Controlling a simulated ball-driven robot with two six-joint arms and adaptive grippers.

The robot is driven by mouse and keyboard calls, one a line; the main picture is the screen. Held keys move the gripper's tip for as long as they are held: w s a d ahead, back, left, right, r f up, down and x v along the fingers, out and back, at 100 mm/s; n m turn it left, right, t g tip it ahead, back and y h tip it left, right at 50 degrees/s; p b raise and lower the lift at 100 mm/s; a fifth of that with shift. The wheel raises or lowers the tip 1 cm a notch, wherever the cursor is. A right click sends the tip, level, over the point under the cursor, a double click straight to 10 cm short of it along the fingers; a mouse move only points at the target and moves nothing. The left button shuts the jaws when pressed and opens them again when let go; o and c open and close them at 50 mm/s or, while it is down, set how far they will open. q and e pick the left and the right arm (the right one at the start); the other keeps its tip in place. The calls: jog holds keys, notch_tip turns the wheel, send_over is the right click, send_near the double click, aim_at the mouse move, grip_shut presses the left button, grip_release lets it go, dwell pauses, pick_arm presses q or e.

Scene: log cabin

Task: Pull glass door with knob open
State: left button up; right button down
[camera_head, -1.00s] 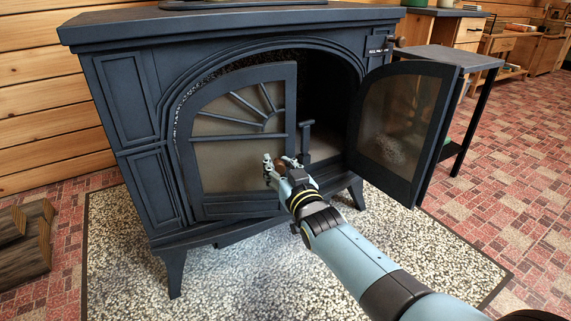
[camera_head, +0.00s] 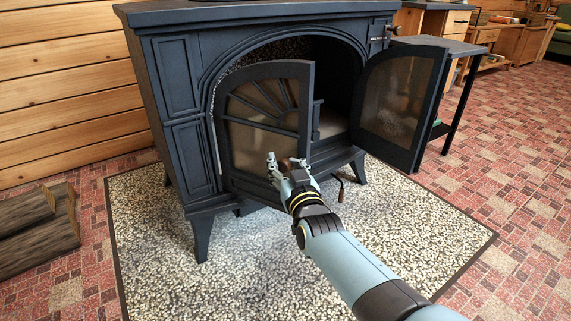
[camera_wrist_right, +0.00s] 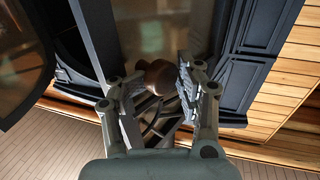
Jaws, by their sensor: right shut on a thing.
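A dark blue-grey stove (camera_head: 170,150) stands on a speckled mat. Its left glass door (camera_head: 262,85), with a sunburst pattern of bars, is swung partly out from the opening. Its right glass door (camera_head: 398,95) stands wide open. My right gripper (camera_head: 286,160) is at the lower free edge of the left door. In the right wrist view my right gripper (camera_wrist_right: 158,95) is shut on the brown round knob (camera_wrist_right: 158,76), which sits between the two fingers. In the head view the fingers partly hide the knob. My left gripper is not in view.
The speckled mat (camera_head: 170,260) in front of the stove is clear. Split logs (camera_head: 38,228) lie on the brick floor at the left. A dark side table (camera_head: 440,48) stands right of the stove, behind the right door. A log wall is at the left.

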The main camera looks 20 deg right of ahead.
jog(key=shift+s+a, duration=0.15)
jog(key=shift+a, duration=0.25)
jog(key=shift+r, duration=0.1)
jog(key=c, duration=1.4)
grip_release()
jog(key=o, duration=0.4)
jog(key=shift+a, duration=0.25)
jog(key=shift+o, duration=0.2)
jog(key=shift+d, duration=0.25)
